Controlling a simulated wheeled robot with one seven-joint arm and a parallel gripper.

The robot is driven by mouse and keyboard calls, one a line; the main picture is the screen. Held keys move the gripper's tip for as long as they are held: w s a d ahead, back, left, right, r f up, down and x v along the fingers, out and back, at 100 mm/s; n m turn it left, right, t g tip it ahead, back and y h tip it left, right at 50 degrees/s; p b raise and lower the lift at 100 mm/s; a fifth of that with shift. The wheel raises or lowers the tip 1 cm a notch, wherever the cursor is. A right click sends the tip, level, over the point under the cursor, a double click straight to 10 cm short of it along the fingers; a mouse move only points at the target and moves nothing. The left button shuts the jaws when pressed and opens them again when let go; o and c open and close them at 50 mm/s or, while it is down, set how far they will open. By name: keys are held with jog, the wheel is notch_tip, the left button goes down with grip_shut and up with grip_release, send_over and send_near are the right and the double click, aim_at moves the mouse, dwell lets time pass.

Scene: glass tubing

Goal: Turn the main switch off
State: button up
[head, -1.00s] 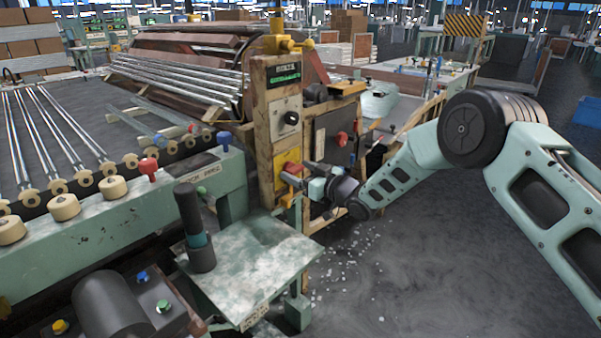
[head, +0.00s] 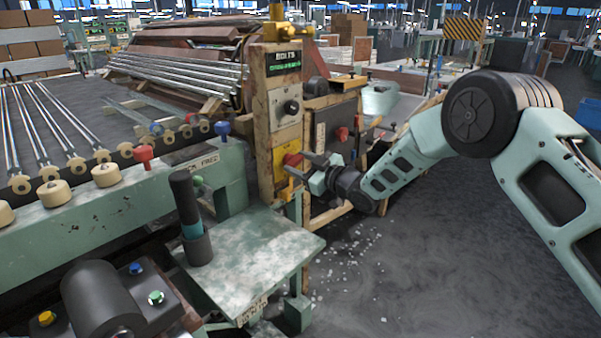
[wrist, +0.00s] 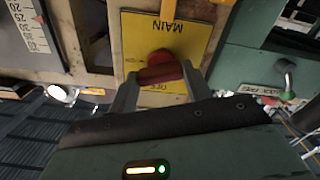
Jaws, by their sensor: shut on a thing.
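The main switch is a red rotary knob (wrist: 160,68) on a yellow plate (wrist: 187,36). In the wrist view the word MAIN on the plate is upside down, and small lettering sits left of and below the knob, the lower one partly hidden. The knob's red grip lies nearly level, slightly tilted, between my fingers. My gripper (wrist: 160,86) is shut on it, one finger at each end. In the head view my gripper (head: 305,167) reaches from the right to the red knob (head: 292,160) on the front of the wooden control post (head: 264,150).
A black knob (head: 291,107) sits above on the same post. A dark box with another red knob (head: 342,134) is just right of it. A green metal table (head: 250,250) stands below left. Floor at the right is open.

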jog(key=n+b, duration=0.4)
jog(key=shift+f+n+b, duration=0.25)
jog(key=shift+n+b, duration=0.05)
jog(key=shift+b, duration=0.1)
jog(key=n+b, duration=0.3)
jog(key=b, duration=0.1)
jog(key=shift+s+a+n, duration=0.1)
jog(key=shift+n, duration=0.3)
jog(key=n+b, duration=0.3)
jog(key=b, duration=0.1)
jog(key=shift+r+n+b, duration=0.15)
jog(key=shift+n+b, duration=0.95)
jog(key=shift+n, duration=0.1)
jog(key=o, duration=1)
jog(key=shift+s+r, duration=0.1)
